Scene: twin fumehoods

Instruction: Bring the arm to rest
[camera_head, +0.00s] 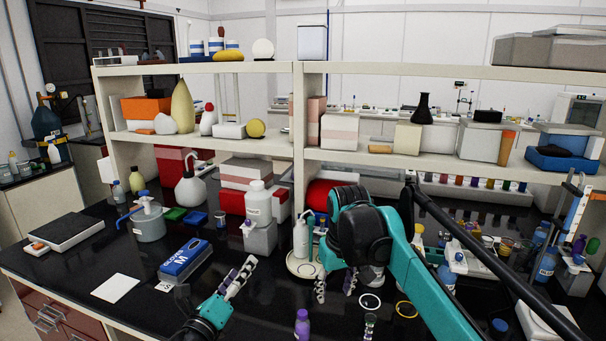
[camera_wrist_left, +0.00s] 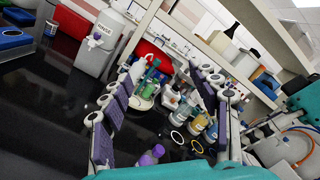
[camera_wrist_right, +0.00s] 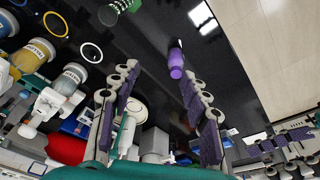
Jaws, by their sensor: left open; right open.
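My left gripper (camera_head: 240,277) is open and empty above the black bench, right of the blue glove box (camera_head: 185,259). In the left wrist view its two fingers (camera_wrist_left: 168,75) stand apart with nothing between them. My right gripper (camera_head: 335,285) hangs below the teal right arm, over the bench near the round pale tray (camera_head: 301,267). It is open, and in the right wrist view its fingers (camera_wrist_right: 157,66) are apart and empty. The right arm hides part of the bench behind it.
A small purple bottle (camera_head: 302,325) stands at the front edge between the grippers. A white ring (camera_head: 370,301) and a yellow ring (camera_head: 406,309) lie to its right. Shelves (camera_head: 205,68) span the back. Bare black bench lies around the white sheet (camera_head: 115,288).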

